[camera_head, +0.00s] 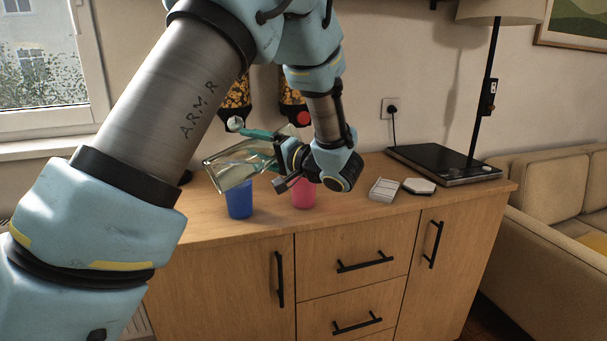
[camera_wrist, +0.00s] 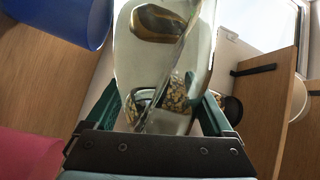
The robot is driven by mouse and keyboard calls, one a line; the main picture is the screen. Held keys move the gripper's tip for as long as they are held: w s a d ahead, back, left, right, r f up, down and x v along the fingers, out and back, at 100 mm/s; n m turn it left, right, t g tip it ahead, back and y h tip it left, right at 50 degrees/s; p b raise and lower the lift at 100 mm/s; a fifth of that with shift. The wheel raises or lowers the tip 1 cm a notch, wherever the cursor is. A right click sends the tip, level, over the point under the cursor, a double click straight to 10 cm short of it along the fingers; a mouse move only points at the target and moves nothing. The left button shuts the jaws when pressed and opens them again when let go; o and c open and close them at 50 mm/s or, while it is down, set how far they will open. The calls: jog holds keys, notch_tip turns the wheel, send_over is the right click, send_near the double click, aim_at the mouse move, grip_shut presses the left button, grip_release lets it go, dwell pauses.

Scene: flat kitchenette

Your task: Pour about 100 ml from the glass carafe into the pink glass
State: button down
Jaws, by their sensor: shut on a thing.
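The clear glass carafe (camera_head: 232,171) is held well tilted above the counter in the head view, its broad end to the lower left, above the blue glass. My gripper (camera_head: 264,146) is shut on the carafe. In the wrist view the carafe (camera_wrist: 150,60) lies between the green fingers of my gripper (camera_wrist: 160,112). The pink glass (camera_head: 303,195) stands upright on the counter, below my gripper and partly hidden by it. It also shows at the lower left of the wrist view (camera_wrist: 25,152). I cannot make out the carafe's mouth or any stream of liquid.
A blue glass (camera_head: 239,204) stands left of the pink glass, close under the carafe. Two dispensers (camera_head: 292,100) hang on the wall behind. A small white box (camera_head: 383,190), a white coaster (camera_head: 419,186) and a black hob-like slab (camera_head: 440,162) lie to the right.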

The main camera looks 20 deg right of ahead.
jog(key=shift+d+r+m+p, duration=0.1)
jog(key=shift+d+m+p, duration=0.15)
jog(key=shift+p, duration=0.55)
jog(key=shift+s+a, duration=0.1)
jog(key=shift+a, duration=0.35)
jog(key=shift+a+m+t+p, duration=0.1)
jog(key=shift+m+t+p, duration=0.3)
jog(key=shift+p, duration=0.15)
dwell(0.9)
jog(key=shift+a+f+b, duration=0.1)
jog(key=shift+f+b, duration=0.2)
jog(key=shift+b, duration=0.25)
jog(key=n+b, duration=0.1)
jog(key=b, duration=0.1)
jog(key=shift+s+a+n+g+b, duration=0.1)
jog(key=shift+a+n+g+b, duration=0.15)
jog(key=shift+a+g+b, duration=0.15)
jog(key=shift+r, duration=0.3)
jog(key=shift+d+r+n+g+h+p, duration=0.15)
jog(key=shift+r+n+g+h+p, duration=0.2)
jog(key=shift+r+n+p, duration=1.2)
jog(key=shift+f+m, duration=0.25)
jog(key=shift+f, duration=0.1)
